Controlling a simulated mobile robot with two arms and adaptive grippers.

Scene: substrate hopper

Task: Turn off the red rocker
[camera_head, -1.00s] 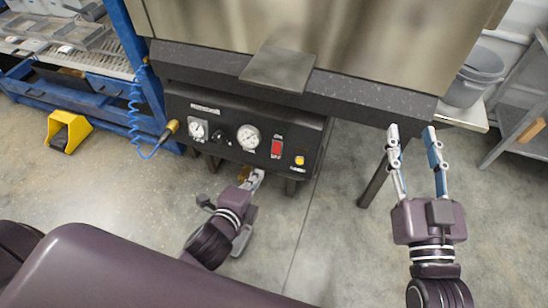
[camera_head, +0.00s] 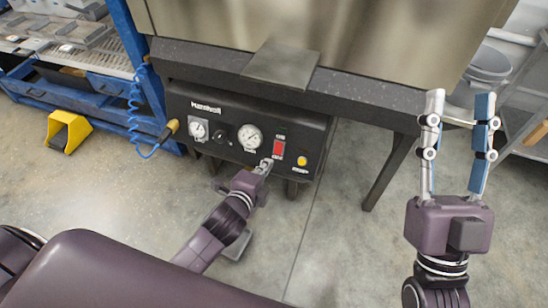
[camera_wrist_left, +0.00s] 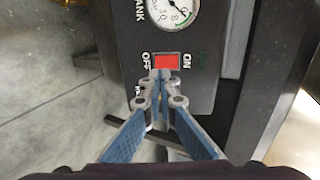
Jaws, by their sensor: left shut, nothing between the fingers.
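The red rocker (camera_head: 278,150) sits on the front of the black control panel (camera_head: 228,153), between a round gauge and a yellow button. In the left wrist view the red rocker (camera_wrist_left: 167,62) lies between the labels OFF and ON. My left gripper (camera_head: 266,163) is shut and empty, its tips just at the rocker's lower left in the head view. In the left wrist view its fingertips (camera_wrist_left: 161,75) overlap the rocker's near edge, towards the OFF side; contact cannot be told. My right gripper (camera_head: 459,95) is open and empty, held up at the right.
Two gauges (camera_head: 249,138) and a yellow button (camera_head: 302,161) share the panel. A metal hopper with a dark ledge (camera_head: 360,90) overhangs it. A blue coiled hose (camera_head: 135,110) hangs at the left. A yellow pedal guard (camera_head: 68,130) stands on the floor.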

